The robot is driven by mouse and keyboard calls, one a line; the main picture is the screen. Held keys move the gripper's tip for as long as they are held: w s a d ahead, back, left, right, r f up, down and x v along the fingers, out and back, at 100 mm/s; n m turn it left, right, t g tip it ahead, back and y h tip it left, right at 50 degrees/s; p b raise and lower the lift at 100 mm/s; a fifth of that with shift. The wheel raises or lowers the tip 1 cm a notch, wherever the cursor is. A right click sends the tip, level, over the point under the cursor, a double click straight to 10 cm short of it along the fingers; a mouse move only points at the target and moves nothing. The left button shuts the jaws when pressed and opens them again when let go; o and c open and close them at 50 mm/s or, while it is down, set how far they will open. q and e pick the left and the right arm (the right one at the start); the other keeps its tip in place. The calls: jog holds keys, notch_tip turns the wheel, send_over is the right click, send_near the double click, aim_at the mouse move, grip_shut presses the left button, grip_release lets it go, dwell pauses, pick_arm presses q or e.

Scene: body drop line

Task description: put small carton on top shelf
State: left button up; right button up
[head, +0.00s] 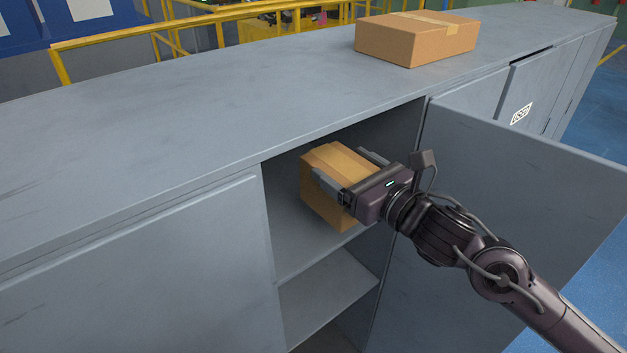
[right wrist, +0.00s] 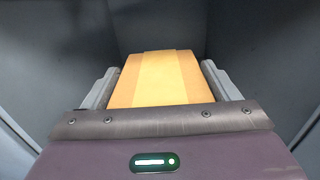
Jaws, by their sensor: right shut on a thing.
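The small carton (head: 338,178) is a brown box with a tape strip along its top. It is inside the open cabinet, at the level of the top shelf (head: 300,245). My right gripper (head: 348,172) is shut on the carton, with one finger on each side of it. In the right wrist view the carton (right wrist: 160,80) lies between the two fingers (right wrist: 160,90), with the cabinet's inner walls around it. I cannot tell whether its underside touches the shelf. My left gripper is not in view.
The cabinet door (head: 520,190) stands open at the right, beside my right arm. A lower shelf (head: 325,295) shows below. A larger carton (head: 415,40) sits on the grey cabinet top (head: 200,110). Yellow railings (head: 140,38) stand behind.

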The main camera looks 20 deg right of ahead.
jog(key=p+x, duration=0.3)
jog(key=x, duration=0.5)
notch_tip(320, 180, down, 7)
jog(key=p, duration=0.1)
jog(key=shift+w+a, duration=0.3)
jog(key=shift+w, duration=0.2)
jog(key=shift+f, duration=0.1)
jog(key=o, duration=1.3)
jog(key=b+v, duration=0.2)
jog(key=v, duration=0.8)
jog(key=shift+s+d, duration=0.1)
jog(key=shift+s, duration=0.15)
jog(key=shift+v, duration=0.8)
